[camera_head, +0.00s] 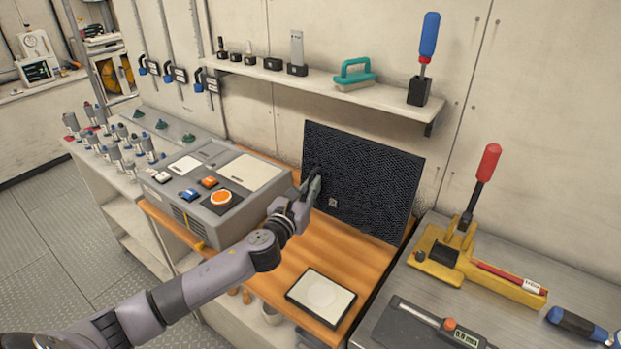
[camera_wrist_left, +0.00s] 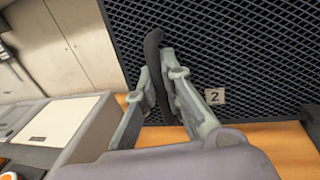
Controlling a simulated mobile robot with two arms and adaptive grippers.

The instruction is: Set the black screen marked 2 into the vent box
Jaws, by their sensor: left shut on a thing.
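The black screen marked 2 (camera_head: 365,185) is a dark mesh panel standing near upright at the back of the wooden worktop, close to the wall. Its white tag "2" shows in the left wrist view (camera_wrist_left: 214,97). My left gripper (camera_head: 312,188) is at the screen's left side. In the left wrist view my left gripper (camera_wrist_left: 163,78) is shut on a black handle on the screen's face. Whether the screen's lower edge touches the worktop is unclear. I cannot tell for sure which thing is the vent box. My right gripper is not in view.
A grey console (camera_head: 222,190) with an orange knob stands left of the screen. A white-topped square plate (camera_head: 321,297) lies on the wooden worktop (camera_head: 338,258). A shelf (camera_head: 330,88) with tools runs above. A yellow tool (camera_head: 470,262) lies on the metal bench at right.

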